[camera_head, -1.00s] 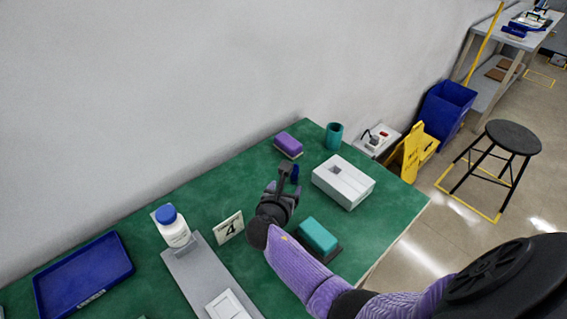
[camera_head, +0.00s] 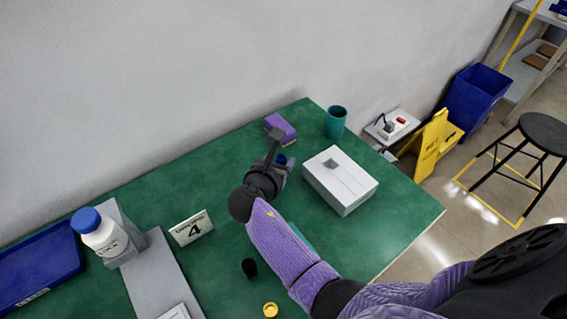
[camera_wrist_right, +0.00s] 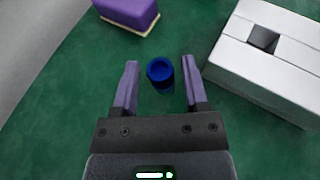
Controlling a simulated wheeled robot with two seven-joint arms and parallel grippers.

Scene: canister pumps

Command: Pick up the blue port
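The blue port is a small dark-blue cylinder with a round hollow top. In the right wrist view the blue port (camera_wrist_right: 160,72) stands upright on the green table, between the fingertips of my open right gripper (camera_wrist_right: 160,64). A gap shows on each side of it, and the fingers do not appear to touch it. In the head view only a bit of the blue port (camera_head: 282,159) shows between the dark fingers of the right gripper (camera_head: 280,152). My left gripper is in neither view.
A white box (camera_head: 340,180) stands right of the port, a purple block (camera_head: 280,128) behind it and a teal cup (camera_head: 336,122) beyond.

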